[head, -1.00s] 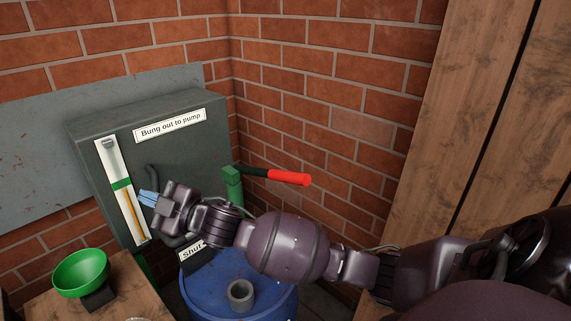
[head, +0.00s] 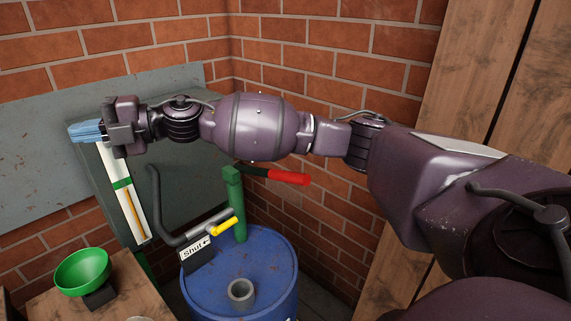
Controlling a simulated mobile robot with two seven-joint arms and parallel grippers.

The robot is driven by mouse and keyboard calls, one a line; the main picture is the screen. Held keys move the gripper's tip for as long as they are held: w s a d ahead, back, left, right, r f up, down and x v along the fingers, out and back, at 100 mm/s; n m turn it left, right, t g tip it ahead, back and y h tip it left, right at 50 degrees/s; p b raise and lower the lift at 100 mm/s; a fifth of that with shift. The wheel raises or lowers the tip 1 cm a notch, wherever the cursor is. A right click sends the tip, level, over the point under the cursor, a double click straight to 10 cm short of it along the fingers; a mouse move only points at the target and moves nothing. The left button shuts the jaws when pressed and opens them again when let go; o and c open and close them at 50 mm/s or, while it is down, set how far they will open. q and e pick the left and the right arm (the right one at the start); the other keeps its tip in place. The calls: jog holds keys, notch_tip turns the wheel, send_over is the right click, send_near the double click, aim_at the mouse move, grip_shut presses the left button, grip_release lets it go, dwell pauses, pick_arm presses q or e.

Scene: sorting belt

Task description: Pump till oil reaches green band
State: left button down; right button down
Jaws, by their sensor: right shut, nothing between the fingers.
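The gauge (head: 135,210) is a white strip on the front of a dark green tank (head: 190,175). It has a green band (head: 122,184) and an orange oil column (head: 135,212) whose top is close below the band. The green hand pump (head: 235,205) stands on the blue drum (head: 265,265); its lever with a red grip (head: 290,178) points right. My right gripper (head: 85,131) is shut and empty, by the tank's upper left corner above the gauge, away from the lever. My left gripper is not in view.
A yellow valve handle (head: 222,226) sits by a "Shut" sign (head: 196,248) on the pipe. A grey bung fitting (head: 241,291) is on the drum top. Brick walls close the corner.

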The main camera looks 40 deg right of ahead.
jog(key=s+d+f+m+g+h, duration=0.2)
jog(key=d+m+g+h, duration=0.2)
jog(key=d+h, duration=0.6)
jog(key=s+d+f+m+g+h, duration=0.2)
jog(key=d+m+g+h, duration=0.3)
jog(key=d, duration=1.8)
jog(key=s+m+h, duration=0.1)
jog(key=m+h, duration=0.2)
jog(key=h, duration=0.2)
jog(key=shift+d, duration=0.2)
jog(key=shift+f, duration=0.1)
